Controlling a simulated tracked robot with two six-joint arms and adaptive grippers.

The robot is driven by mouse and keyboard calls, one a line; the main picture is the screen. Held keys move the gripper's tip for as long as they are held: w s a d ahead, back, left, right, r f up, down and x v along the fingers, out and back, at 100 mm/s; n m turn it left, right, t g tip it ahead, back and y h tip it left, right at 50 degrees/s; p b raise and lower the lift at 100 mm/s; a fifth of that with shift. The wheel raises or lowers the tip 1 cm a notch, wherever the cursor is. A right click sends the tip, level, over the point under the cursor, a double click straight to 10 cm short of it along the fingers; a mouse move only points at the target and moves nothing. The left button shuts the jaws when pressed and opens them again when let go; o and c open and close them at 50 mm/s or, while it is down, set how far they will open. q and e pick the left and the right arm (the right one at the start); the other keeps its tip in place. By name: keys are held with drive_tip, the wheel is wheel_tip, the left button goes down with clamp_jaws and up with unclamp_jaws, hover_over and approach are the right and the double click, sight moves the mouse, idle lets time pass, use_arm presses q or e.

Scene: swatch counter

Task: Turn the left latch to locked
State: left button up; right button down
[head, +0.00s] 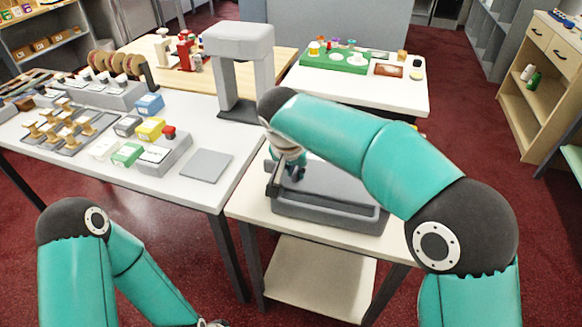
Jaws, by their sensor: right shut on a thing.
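My right gripper (293,173) points down at the case's left end and is shut on a small part there, which I take to be the left latch. The fingers and arm hide most of that latch, so its setting cannot be read. A dark upright piece (272,190) shows at the case's left front corner.
The long white table at left holds a flat grey pad (207,166), a grey box with a red button (169,131), coloured boxes and a rack of pegs (70,128). A grey arch-shaped stand (240,70) rises behind. A green tray (335,57) stands farther back.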

drive_tip(key=c, duration=1.2)
unclamp_jaws()
drive_tip(key=v, duration=1.2)
drive_tip(key=shift+w, duration=0.1)
drive_tip(key=shift+f, duration=0.1)
